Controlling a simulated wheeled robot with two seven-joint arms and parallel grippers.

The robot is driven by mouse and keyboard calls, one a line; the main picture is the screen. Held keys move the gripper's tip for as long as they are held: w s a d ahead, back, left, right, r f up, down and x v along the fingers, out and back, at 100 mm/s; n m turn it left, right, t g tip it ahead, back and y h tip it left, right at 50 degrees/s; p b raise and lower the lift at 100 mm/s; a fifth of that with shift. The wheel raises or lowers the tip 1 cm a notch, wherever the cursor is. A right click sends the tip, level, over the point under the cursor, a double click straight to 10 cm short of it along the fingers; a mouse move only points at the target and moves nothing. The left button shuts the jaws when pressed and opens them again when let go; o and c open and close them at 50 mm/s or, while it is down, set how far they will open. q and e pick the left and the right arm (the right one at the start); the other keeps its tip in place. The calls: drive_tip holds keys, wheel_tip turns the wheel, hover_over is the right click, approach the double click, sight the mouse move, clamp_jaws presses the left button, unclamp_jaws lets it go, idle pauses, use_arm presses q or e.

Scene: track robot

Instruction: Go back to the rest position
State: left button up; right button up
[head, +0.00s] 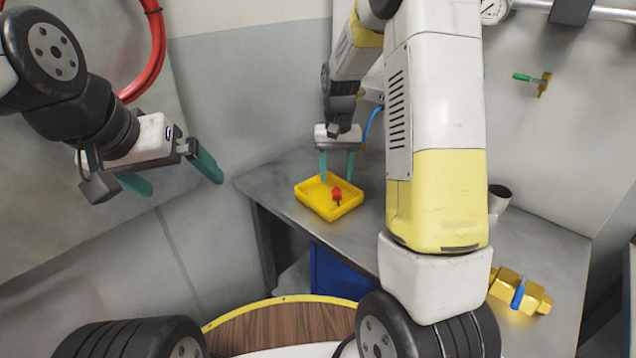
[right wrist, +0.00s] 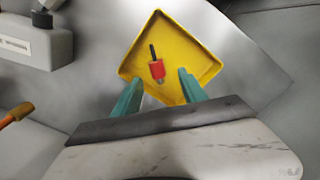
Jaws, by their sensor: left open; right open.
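My left gripper (head: 172,176) is at the left of the head view, open and empty, with teal fingers, in front of the grey wall and away from the table. My right gripper (head: 338,165) is over the yellow tray (head: 312,199) on the grey table, its teal fingers open and pointing down. In the right wrist view the fingers (right wrist: 157,92) reach over the near part of the tray (right wrist: 203,62). A small red part with a dark pin (head: 337,194) lies in the tray. It also shows in the wrist view (right wrist: 157,69), apart from both fingers.
The grey table (head: 270,184) runs along the wall. A brass fitting with a blue handle (head: 533,297) lies at its right, and a metal cup (head: 499,196) stands behind my right arm. A blue bin (head: 335,274) is below. A red hose (head: 157,50) hangs at the left.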

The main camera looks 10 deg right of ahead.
drive_tip(key=s+r+n+t+y, duration=0.1)
drive_tip(key=s+r+t+y, duration=0.15)
drive_tip(key=s+r, duration=1.05)
drive_tip(key=s+a+r+n+t, duration=0.1)
drive_tip(key=s+a+r+t, duration=0.1)
drive_tip(key=s, duration=0.9)
wheel_tip(320, 180, up, 3)
drive_tip(key=shift+s+f+t, duration=0.1)
drive_tip(key=shift+s+t, duration=0.05)
drive_tip(key=shift+t, duration=0.7)
